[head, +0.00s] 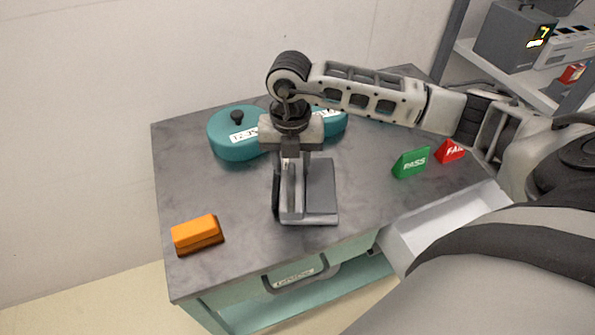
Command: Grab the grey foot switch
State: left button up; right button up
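The grey foot switch (322,190) sits on the dark grey cart top, near the front edge and right of the middle. It looks like a flat, boxy shape with a paler edge at its front. My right gripper (291,192) comes in from the right and points straight down at the left side of the foot switch, overlapping it in the picture. The fingers cover part of the switch. I cannot tell whether they touch it or how far apart they are. My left gripper is not in view.
Teal covered containers (233,151) stand behind my gripper. An orange block (197,233) lies at the front left. Green PASS (411,162) and red FAIL (450,151) markers stand at the right. A white tray (440,226) is at the front right. The left middle of the cart is clear.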

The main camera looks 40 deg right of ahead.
grip_shut()
jog(key=shift+r, duration=0.1)
dwell(1.3)
